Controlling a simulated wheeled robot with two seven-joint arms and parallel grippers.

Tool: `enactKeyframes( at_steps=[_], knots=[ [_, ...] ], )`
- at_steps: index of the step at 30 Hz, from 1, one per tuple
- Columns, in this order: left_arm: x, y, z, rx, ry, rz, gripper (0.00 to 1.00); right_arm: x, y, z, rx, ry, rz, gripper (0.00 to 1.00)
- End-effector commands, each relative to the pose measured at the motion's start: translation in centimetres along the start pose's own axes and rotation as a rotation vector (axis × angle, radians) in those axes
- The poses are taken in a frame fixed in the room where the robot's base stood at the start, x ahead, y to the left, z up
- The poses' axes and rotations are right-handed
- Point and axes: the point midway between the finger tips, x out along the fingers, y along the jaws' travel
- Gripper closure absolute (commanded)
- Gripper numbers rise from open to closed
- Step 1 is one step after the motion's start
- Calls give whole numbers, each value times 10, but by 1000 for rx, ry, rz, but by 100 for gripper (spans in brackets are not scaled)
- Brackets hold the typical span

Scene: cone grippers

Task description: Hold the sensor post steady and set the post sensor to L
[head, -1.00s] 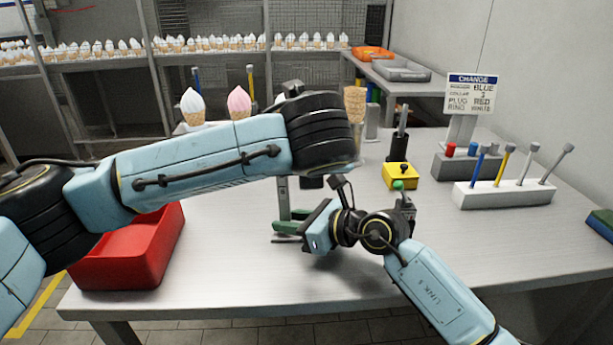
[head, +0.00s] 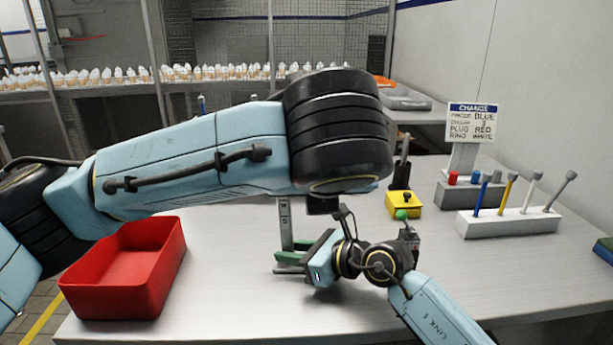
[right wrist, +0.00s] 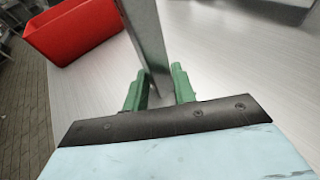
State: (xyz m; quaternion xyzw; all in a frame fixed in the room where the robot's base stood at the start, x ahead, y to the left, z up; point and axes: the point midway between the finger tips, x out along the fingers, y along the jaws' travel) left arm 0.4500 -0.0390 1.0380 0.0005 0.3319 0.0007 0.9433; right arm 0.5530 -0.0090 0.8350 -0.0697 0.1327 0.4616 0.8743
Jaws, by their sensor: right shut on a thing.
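The sensor post (head: 285,228) is an upright grey metal bar on the table, with small dark marks like letters. Its top is hidden behind my left arm, so I cannot see the sensor or its setting. My right gripper (head: 287,263) has green fingers and is shut on the post's lower part. In the right wrist view the post (right wrist: 148,42) rises between the two green fingers (right wrist: 158,88). My left arm crosses the head view from the left, and its gripper does not show.
A red bin (head: 125,275) stands at the table's left. A yellow box (head: 403,210) with a green knob, a white block (head: 508,223) with several coloured handles and a sign (head: 474,122) stand on the right.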

Motion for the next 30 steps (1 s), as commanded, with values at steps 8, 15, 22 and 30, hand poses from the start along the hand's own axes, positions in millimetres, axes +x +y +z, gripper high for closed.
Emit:
enactKeyframes(
  at_steps=[8,15,22,30],
  knots=[
    [-1,0,0,1,1,0,100,0,0,-1,0,2,-1,68],
    [0,0,0,1,1,0,100,0,0,0,0,0,-1,48],
    [0,0,0,1,1,0,100,-2,-1,0,-1,0,-1,48],
    [0,0,0,1,1,0,100,-43,-1,-1,-4,2,-4,48]
  ],
)
